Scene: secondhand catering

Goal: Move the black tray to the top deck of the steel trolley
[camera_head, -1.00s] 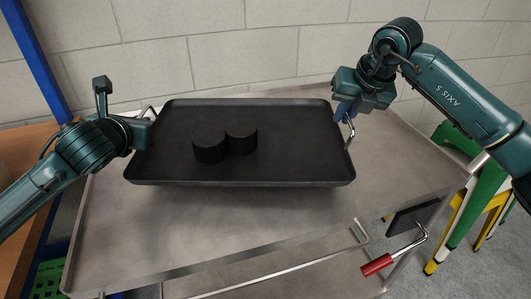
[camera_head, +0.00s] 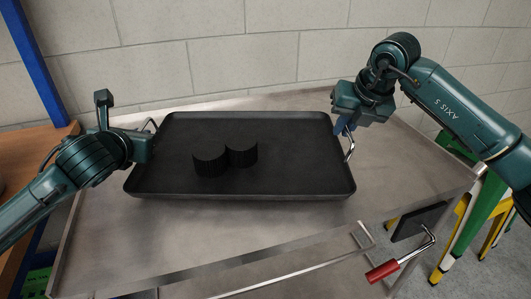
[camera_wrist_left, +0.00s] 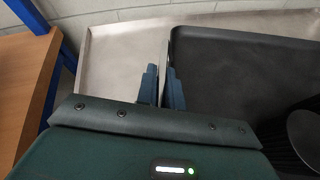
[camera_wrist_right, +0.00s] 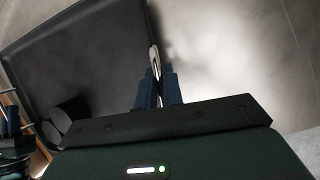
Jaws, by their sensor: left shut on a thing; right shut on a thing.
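The black tray (camera_head: 290,175) is level over the top deck of the steel trolley (camera_head: 180,235). I cannot tell whether it touches the deck. Two black cylinders (camera_head: 210,164) (camera_head: 242,155) stand side by side on it. My left gripper (camera_head: 152,135) is shut on the tray's left wire handle (camera_head: 150,124); the fingers (camera_wrist_left: 163,88) also show in the left wrist view, beside the tray rim (camera_wrist_left: 172,45). My right gripper (camera_head: 343,124) is shut on the right wire handle (camera_head: 350,148), which shows between its fingers in the right wrist view (camera_wrist_right: 154,58).
A red-gripped lever (camera_head: 383,271) sticks out at the trolley's front right. A block wall (camera_head: 240,50) stands behind. A wooden surface (camera_head: 35,155) and blue post (camera_head: 38,60) are at left, a green and yellow stand (camera_head: 468,215) at right. Bare deck shows in front of the tray.

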